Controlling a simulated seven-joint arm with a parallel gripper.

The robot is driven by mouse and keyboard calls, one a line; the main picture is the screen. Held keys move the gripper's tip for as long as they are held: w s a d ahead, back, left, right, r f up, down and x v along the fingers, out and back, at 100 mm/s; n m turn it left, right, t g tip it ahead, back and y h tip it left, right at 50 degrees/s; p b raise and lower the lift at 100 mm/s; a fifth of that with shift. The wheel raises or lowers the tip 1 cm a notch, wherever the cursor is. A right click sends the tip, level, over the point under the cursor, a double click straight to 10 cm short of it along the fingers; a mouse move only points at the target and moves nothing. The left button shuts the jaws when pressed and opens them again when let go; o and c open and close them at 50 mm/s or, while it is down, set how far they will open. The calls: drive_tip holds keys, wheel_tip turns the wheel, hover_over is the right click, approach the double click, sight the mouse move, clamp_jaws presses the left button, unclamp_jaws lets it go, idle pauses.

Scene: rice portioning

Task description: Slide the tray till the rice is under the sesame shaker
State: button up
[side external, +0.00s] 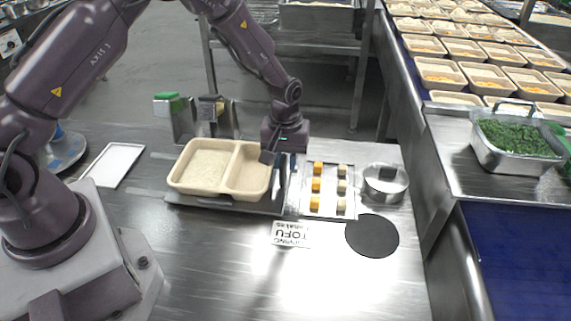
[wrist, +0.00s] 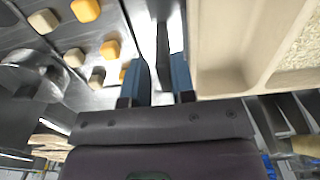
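The beige tray (side external: 231,189) has two compartments and sits on a metal plate on the bench. White rice (side external: 207,165) fills its left compartment; the right one looks empty. The tray also shows at the right of the wrist view (wrist: 256,45), with rice (wrist: 303,45) at the edge. My gripper (side external: 276,166) is low at the tray's right end. In the wrist view its blue fingers (wrist: 161,82) stand apart, with a dark upright bar (wrist: 162,50) between them. Firm contact is not clear. Two dispensers stand behind the tray, one green-topped (side external: 167,97), one dark-topped (side external: 211,99); which holds sesame is unclear.
A board with orange and pale cubes (side external: 328,203) lies close right of my gripper. Beyond are a round metal pot (side external: 385,187) and a black disc (side external: 372,236). A TOFU label (side external: 291,235) lies in front. A white board (side external: 113,164) lies left of the tray.

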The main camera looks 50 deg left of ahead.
wheel_tip(320, 180, up, 11)
idle(0.3)
drive_tip(key=shift+r, duration=0.1)
drive_tip(key=s+r+m+t, duration=0.2)
drive_tip(key=s+r+m, duration=0.2)
drive_tip(key=s+r, duration=0.4)
drive_tip(key=s+r+m+t, duration=0.3)
drive_tip(key=s+r, duration=0.6)
drive_tip(key=s, duration=0.7)
drive_tip(key=shift+d+r+m+t, duration=0.25)
drive_tip(key=shift+d+m, duration=0.2)
drive_tip(key=shift+m, duration=0.55)
